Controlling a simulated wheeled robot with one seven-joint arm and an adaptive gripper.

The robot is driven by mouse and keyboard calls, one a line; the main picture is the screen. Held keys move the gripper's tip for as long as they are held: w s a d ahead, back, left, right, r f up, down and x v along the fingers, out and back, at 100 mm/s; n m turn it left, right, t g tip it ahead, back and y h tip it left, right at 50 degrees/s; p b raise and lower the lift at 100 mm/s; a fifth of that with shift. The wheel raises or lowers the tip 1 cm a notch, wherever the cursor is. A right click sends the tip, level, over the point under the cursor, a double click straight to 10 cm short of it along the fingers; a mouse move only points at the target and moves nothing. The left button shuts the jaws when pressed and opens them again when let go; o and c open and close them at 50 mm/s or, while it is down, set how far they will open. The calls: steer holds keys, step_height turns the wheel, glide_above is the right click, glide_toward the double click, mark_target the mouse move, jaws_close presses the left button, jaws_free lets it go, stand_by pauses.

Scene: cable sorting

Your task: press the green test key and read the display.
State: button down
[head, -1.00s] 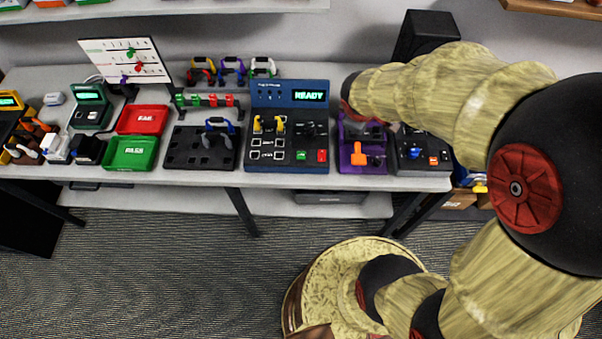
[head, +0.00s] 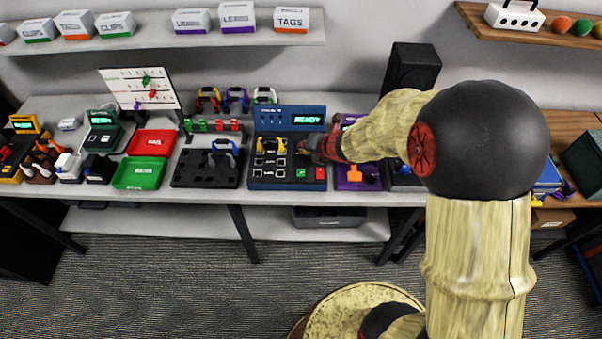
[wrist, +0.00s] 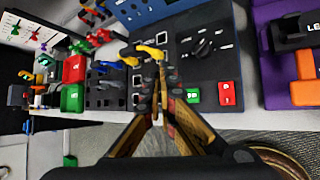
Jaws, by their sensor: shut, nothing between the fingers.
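The tester (head: 287,185) is a dark blue box on the bench, with an upright blue back panel. Its display (head: 306,119) reads READY in green. The green test key (head: 300,173) is on the tester's lower right, left of a red key (head: 320,173). In the wrist view the green key (wrist: 193,95) is just right of my fingers, beside the red key (wrist: 226,93). My gripper (wrist: 158,120) is shut and empty, its fingertips over the tester's face. A yellow cable (wrist: 150,52) sits in the tester's upper left sockets. Whether the fingertips touch the tester I cannot tell.
A dark tray with a blue cable (head: 205,168) lies left of the tester. Green (head: 139,174) and red (head: 152,143) bins stand further left. A purple station with an orange part (head: 354,174) is close on the right. Floor before the bench is clear.

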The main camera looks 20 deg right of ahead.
mark_target(303, 172)
steer(key=shift+f, duration=0.1)
step_height(303, 172, down, 9)
steer(key=b, duration=0.7)
steer(key=shift+b, duration=0.4)
stand_by(1.1)
steer(key=shift+f+b, duration=0.25)
steer(key=shift+b, duration=0.25)
steer(key=shift+f+b, duration=0.4)
stand_by(0.5)
steer(key=shift+r, duration=0.1)
steer(key=shift+r+p, duration=0.65)
steer(key=shift+r, duration=0.05)
